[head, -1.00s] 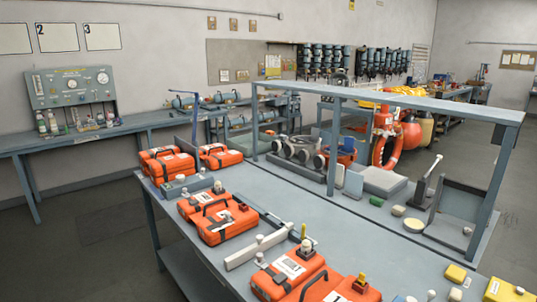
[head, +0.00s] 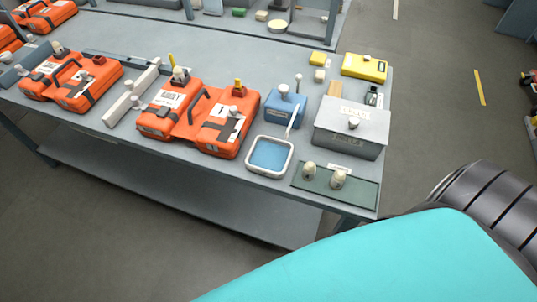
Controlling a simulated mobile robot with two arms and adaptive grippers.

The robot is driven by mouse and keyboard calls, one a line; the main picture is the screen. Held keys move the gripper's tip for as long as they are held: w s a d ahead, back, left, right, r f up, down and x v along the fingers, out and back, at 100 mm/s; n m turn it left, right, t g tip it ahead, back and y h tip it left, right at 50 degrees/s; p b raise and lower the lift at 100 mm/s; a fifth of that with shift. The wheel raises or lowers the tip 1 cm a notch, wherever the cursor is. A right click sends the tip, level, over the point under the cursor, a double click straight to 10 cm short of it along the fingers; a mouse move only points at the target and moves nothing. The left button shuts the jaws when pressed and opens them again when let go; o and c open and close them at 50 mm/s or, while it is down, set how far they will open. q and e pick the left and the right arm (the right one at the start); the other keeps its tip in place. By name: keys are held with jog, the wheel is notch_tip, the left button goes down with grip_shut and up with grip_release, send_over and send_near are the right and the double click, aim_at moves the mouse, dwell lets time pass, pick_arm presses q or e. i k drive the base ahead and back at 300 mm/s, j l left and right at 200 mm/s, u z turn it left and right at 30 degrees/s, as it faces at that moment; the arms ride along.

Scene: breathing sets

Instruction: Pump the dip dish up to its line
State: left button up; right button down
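The dip dish (head: 270,155) is a square tray with a white rim and blue inside. It sits at the front edge of the workbench, right of the orange cases. A blue box (head: 283,108) with a white knob and a light lever (head: 295,120) stands just behind it and looks like the pump. I cannot make out a line or the liquid level in the dish. Neither gripper is in view. A turquoise and dark part of my own body fills the lower right corner.
Orange cases (head: 228,125) stand left of the dish. Right of it are a grey lidded box (head: 350,128) and a green mat (head: 334,186) with two small knobbed items. A yellow case (head: 364,66) lies behind. The floor in front of the bench is clear.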

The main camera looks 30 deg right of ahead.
aim_at(283, 89)
jog(key=i+j, duration=0.5)
jog(key=j, duration=0.25)
jog(key=i+j+z, duration=0.1)
jog(key=i+j, duration=0.15)
jog(key=j+z, duration=0.1)
jog(key=z, duration=1)
